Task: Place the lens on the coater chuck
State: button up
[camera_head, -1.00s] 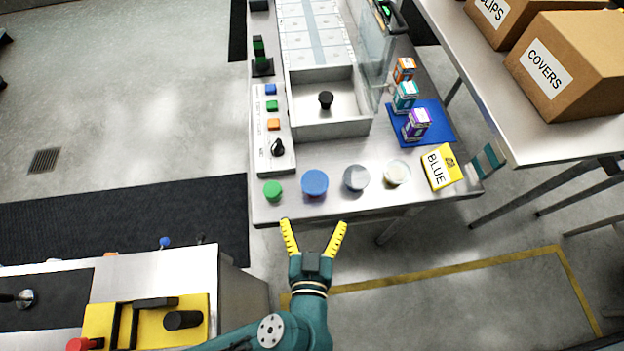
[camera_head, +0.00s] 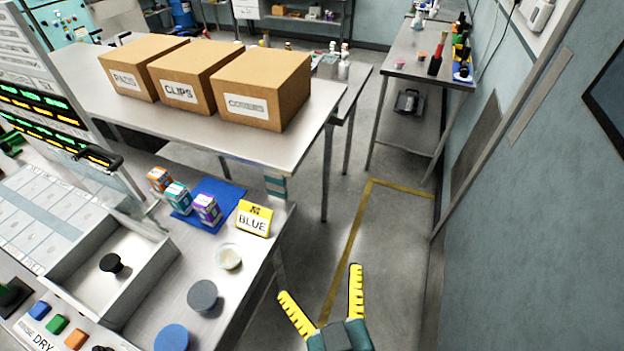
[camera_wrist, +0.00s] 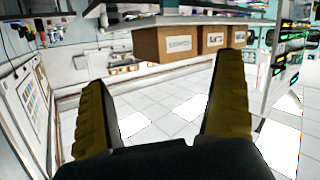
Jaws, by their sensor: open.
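My gripper (camera_head: 318,282) is open and empty, its yellow fingers spread over the floor to the right of the metal bench. It also shows in the wrist view (camera_wrist: 163,70), with nothing between the fingers. A black round chuck-like piece (camera_head: 111,263) stands in a square metal basin (camera_head: 150,276) on the bench, with nothing on it. A pale round dish (camera_head: 228,257) sits near the bench's right edge; it may hold the lens, but I cannot tell. A grey round lid or jar (camera_head: 202,295) and a blue one (camera_head: 171,338) stand nearer the front.
A yellow BLUE sign (camera_head: 253,219) and small cartons (camera_head: 206,209) on a blue mat (camera_head: 222,193) stand behind the dish. A table (camera_head: 305,118) with brown boxes (camera_head: 262,87) is beyond. Floor is free right of the bench; a wall (camera_head: 540,220) bounds it.

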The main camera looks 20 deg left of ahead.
jog(key=w+d+r+m+t+h, duration=0.1)
jog(key=d+r+m+t+h, duration=0.1)
jog(key=r, duration=0.6)
jog(key=w+d+r+m+t+h, duration=0.2)
jog(key=d+r+m+t, duration=0.1)
jog(key=d+r, duration=0.3)
notch_tip(320, 180, up, 3)
jog(key=shift+w+f+t+h, duration=0.15)
jog(key=shift+t+h, duration=0.15)
jog(key=shift+t, duration=0.4)
jog(key=d+r+m+t+h, duration=0.1)
jog(key=r, duration=0.2)
jog(key=s+d+r+m+t+h, duration=0.1)
jog(key=r, duration=0.2)
jog(key=s+d+r+m+t+h, duration=0.1)
jog(key=d+r, duration=0.1)
jog(key=r, duration=0.1)
jog(key=shift+s+m+h, duration=0.2)
jog(key=shift+m+h, duration=0.2)
